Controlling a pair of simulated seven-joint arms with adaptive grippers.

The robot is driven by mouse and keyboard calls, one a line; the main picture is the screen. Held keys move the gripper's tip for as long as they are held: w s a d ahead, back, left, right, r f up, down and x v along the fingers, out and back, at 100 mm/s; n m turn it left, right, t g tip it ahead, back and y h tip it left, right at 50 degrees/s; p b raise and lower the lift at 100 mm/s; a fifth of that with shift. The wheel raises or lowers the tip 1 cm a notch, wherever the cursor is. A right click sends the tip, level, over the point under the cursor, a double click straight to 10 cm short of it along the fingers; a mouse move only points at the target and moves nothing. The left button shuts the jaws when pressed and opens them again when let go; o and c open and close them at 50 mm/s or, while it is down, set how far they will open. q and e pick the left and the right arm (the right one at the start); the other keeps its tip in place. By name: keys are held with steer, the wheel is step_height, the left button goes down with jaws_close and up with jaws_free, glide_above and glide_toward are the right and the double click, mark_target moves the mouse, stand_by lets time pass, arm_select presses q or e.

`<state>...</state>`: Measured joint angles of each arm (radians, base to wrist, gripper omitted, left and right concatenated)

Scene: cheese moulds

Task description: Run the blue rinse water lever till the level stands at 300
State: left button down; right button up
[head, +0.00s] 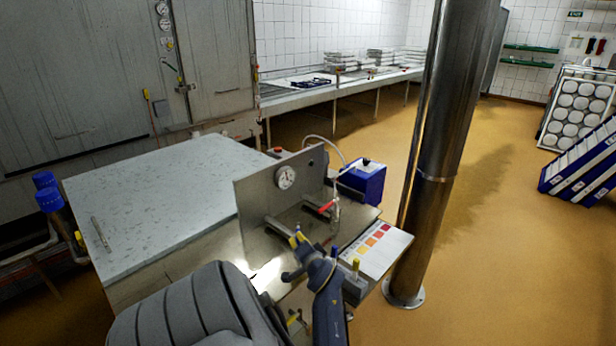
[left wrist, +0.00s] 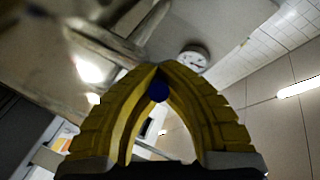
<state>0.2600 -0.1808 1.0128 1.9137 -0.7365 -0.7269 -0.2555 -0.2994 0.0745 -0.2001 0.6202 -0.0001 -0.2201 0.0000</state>
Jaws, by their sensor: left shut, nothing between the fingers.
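My left gripper (head: 297,238) is in front of the upright steel panel (head: 262,205), low and near its front rail. In the left wrist view its yellow fingers (left wrist: 160,70) meet at the tips, with nothing held. A round blue knob (left wrist: 158,91) shows in the gap below the tips; I cannot tell how far behind the fingers it lies, or whether it is the blue lever's. In the head view no blue lever can be made out clearly. A red lever (head: 327,207) sits on the pipework. I cannot read a water level.
A round dial gauge (head: 285,177) is on the panel. A blue box (head: 363,183) stands behind the pipework. A colour chart (head: 376,247) lies at right, near a steel column (head: 440,150). A grey-topped cabinet (head: 150,205) is at left.

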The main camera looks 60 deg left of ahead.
arm_select(q)
steer(key=c, duration=2.2)
jaws_free()
steer(key=shift+s+f, duration=0.2)
steer(key=shift+f, duration=0.15)
steer(key=c, duration=1.4)
jaws_free()
steer(key=shift+r, duration=0.2)
steer(key=shift+o, duration=0.2)
steer(key=shift+w+r, duration=0.1)
steer(key=shift+r, duration=4.95)
